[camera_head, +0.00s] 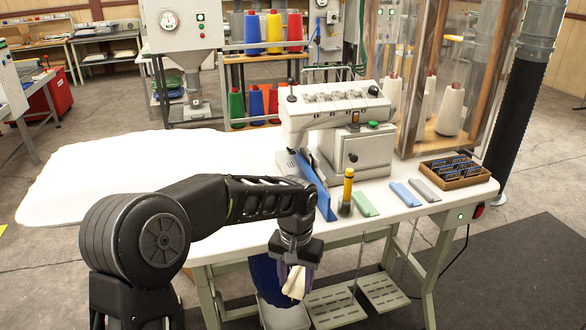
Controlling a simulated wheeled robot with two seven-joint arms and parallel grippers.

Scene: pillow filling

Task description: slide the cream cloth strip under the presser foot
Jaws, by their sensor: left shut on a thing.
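The cream cloth strip (295,283) hangs below my left gripper (293,266), which is shut on it in front of the table's front edge. The white sewing machine (335,105) stands on the table behind and to the right of the gripper. The presser foot is too small or hidden to make out; a blue plate (312,190) runs along the machine's left side. The strip is apart from the machine. My right gripper is not in view.
A dark blue item (268,280) hangs below the front edge.

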